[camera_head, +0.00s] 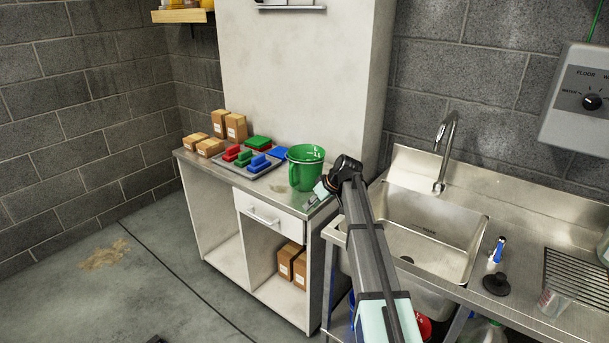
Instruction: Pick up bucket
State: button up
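A green bucket (305,168) stands upright on the metal top of a white cabinet, near its right end. A pale marking shows near its rim. My arm reaches up from the lower right, over the gap between the cabinet and the sink. My gripper (320,192) is at the arm's far end, just right of the bucket's lower side and close to the counter. Its fingers are small and partly hidden by the wrist, so I cannot tell whether they are open or touch the bucket.
Left of the bucket, a grey tray (267,171) holds red, green and blue pads. Several cardboard boxes (236,127) stand farther left. A steel sink (428,240) with a tap (446,150) is at right. The counter's front left is clear.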

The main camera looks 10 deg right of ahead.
jog(key=w+d+r+n+t+y, duration=0.1)
jog(key=w+d+r, duration=0.1)
jog(key=w+r, duration=0.35)
jog(key=w+d+r+n+t+y, duration=0.1)
jog(key=w+d+r+n, duration=0.15)
jog(key=r, duration=0.65)
jog(key=p, duration=0.4)
send_over(291, 184)
jog(key=s+d, duration=0.2)
jog(key=d, duration=0.1)
notch_tip(291, 184, down, 8)
jog(key=shift+m, duration=0.45)
jog(key=shift+f+p+x, duration=0.25)
jog(key=shift+p+x, duration=0.8)
jog(key=shift+x, duration=2)
jog(key=shift+s+d, duration=0.2)
grip_shut()
jog(key=shift+r, duration=0.1)
